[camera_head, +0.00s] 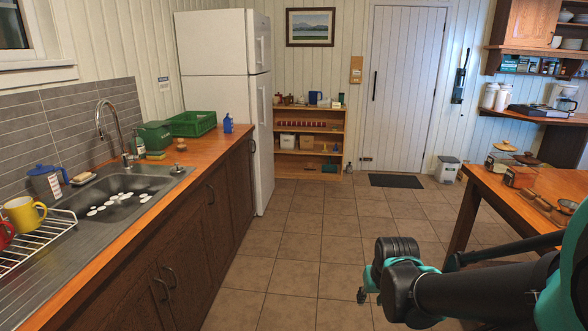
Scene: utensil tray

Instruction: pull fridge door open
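The white fridge (215,115) stands at the far end of the counter, against the back wall. Its front faces right and shows at a steep angle. The upper door (258,35) and the taller lower door (259,150) both look shut, each with a handle on it. My gripper (364,285) is at the lower right, at the end of my black and teal arm. It is well apart from the fridge, nearer to the camera. Its fingers are small and partly hidden by the arm, so I cannot tell whether they are open.
The counter (150,188) with the sink (120,200) runs along the left. A low wooden shelf (308,167) stands just right of the fridge. A wooden table (482,195) is at the right. The tiled floor (310,235) between counter and table is clear.

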